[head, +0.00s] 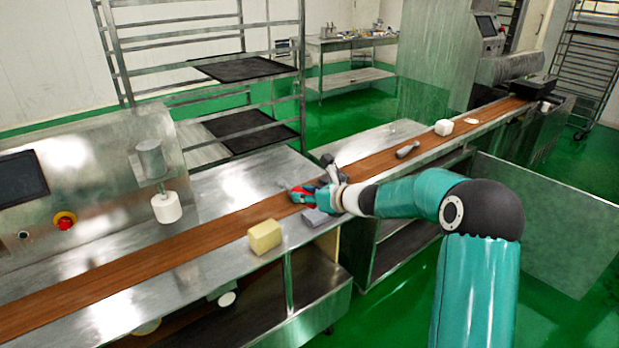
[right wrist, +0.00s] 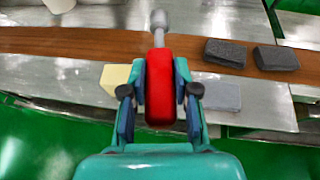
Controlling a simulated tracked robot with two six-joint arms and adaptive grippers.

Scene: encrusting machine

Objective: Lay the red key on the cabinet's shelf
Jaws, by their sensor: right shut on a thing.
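The red key (right wrist: 160,95), a red handle with a grey shaft and knob end, is held between the fingers of my right gripper (right wrist: 158,80) in the right wrist view. In the head view a bit of its red shows at my right gripper (head: 310,194), over the counter near its front edge. I cannot tell its exact height above the counter. The cabinet (head: 335,285) under the counter has an open front, with a shelf (head: 305,272) inside below the countertop. My left gripper is not in view.
A yellow block (head: 264,236) and a grey block (head: 316,217) sit near the counter's front edge. Two dark blocks (right wrist: 225,53) (right wrist: 275,58) lie by the brown belt (head: 150,248). A white cylinder (head: 166,207) is under the machine's nozzle. A grey tool (head: 407,149) lies further along.

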